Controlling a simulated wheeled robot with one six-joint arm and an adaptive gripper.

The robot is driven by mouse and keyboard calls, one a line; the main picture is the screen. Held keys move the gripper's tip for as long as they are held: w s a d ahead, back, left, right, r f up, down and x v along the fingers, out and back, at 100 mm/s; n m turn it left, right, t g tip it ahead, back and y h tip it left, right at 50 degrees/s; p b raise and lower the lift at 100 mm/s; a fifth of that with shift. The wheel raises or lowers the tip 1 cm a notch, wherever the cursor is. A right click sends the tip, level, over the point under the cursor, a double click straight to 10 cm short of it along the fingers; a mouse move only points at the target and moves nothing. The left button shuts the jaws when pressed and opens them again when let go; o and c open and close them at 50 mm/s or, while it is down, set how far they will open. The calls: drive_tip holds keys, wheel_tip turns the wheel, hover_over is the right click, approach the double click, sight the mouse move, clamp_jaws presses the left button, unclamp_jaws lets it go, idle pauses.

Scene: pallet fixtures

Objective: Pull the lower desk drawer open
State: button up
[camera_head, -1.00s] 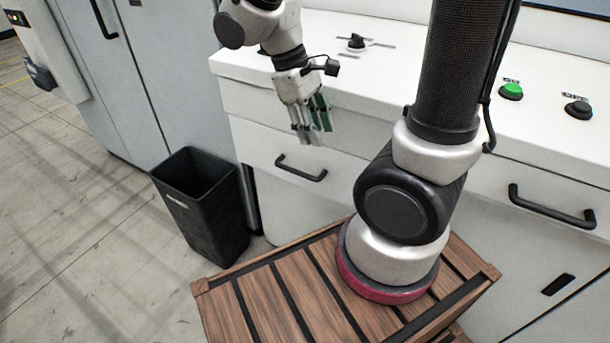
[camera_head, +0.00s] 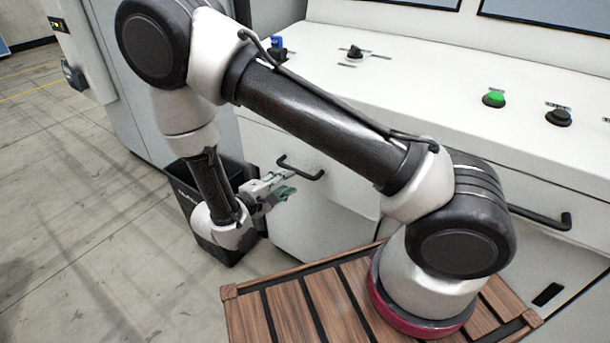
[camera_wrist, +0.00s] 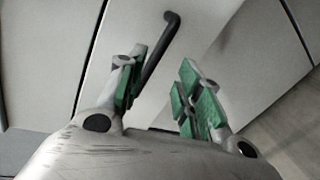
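A white desk drawer (camera_head: 262,140) with a black bar handle (camera_head: 300,168) is at the centre left of the head view. The drawer looks flush with the desk front. My gripper (camera_head: 285,188) is just in front of the drawer and below the handle in that view. In the wrist view my gripper (camera_wrist: 163,92) is open, with green pads on both fingers. The handle (camera_wrist: 163,45) runs down toward the left finger, and its lower end is partly hidden there. I cannot tell whether they touch.
A black bin (camera_head: 187,200) stands left of the drawer, partly behind my arm. A wooden slatted platform (camera_head: 290,312) is under my arm's base. A second handle (camera_head: 540,217) is on the right. The desk top has a green button (camera_head: 494,98) and a black knob (camera_head: 559,117).

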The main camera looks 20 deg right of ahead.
sight(296, 171)
drive_tip(key=w+d, duration=0.1)
drive_tip(key=d, duration=0.1)
drive_tip(key=w+d+m, duration=0.1)
drive_tip(key=w, duration=0.1)
drive_tip(key=w+d+f+m, duration=0.1)
drive_tip(key=w+d, duration=0.1)
drive_tip(key=shift+w+d+t, duration=0.15)
drive_tip(key=shift+d+t, duration=0.15)
clamp_jaws()
